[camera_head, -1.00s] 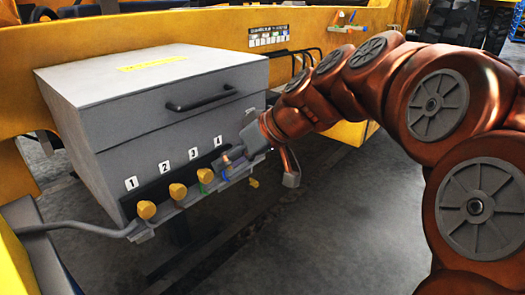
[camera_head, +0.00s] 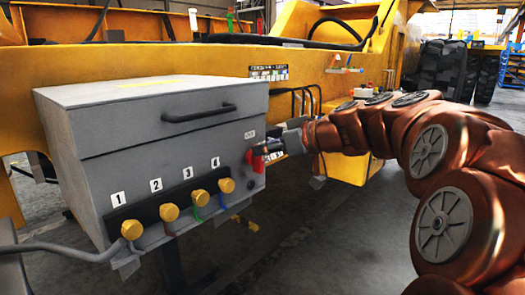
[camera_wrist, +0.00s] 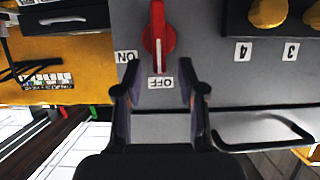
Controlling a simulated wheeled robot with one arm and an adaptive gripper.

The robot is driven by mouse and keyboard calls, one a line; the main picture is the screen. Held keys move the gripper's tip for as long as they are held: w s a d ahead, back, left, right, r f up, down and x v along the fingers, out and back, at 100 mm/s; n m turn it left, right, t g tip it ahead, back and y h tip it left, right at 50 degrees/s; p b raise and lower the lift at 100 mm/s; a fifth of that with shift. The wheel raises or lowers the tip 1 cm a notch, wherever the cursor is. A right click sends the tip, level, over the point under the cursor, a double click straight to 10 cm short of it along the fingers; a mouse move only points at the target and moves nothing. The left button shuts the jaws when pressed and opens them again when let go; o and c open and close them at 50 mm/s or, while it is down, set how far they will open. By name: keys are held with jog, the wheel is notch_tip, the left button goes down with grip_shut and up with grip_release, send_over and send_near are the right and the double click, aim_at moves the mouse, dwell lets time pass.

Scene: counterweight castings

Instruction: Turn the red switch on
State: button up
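The red switch (camera_head: 257,161) is on the front of the grey box, at its right side. In the wrist view the red switch (camera_wrist: 158,32) is upside down, and its white line points to the OFF label (camera_wrist: 161,82). The ON label (camera_wrist: 126,57) is to the left of it there. My gripper (camera_head: 268,148) is at the switch in the head view and partly covers it. In the wrist view my gripper (camera_wrist: 158,80) is open and empty, with its fingers apart on either side of the OFF label. I cannot tell whether a finger touches the switch.
The grey box (camera_head: 150,104) has a dark handle (camera_head: 200,113) on its front. Several yellow knobs (camera_head: 169,212) with number labels line its lower edge, with cables below. A yellow beam (camera_head: 120,62) runs behind. The floor (camera_head: 320,235) below my arm looks clear.

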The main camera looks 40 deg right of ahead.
jog(key=shift+x, duration=1)
grip_shut()
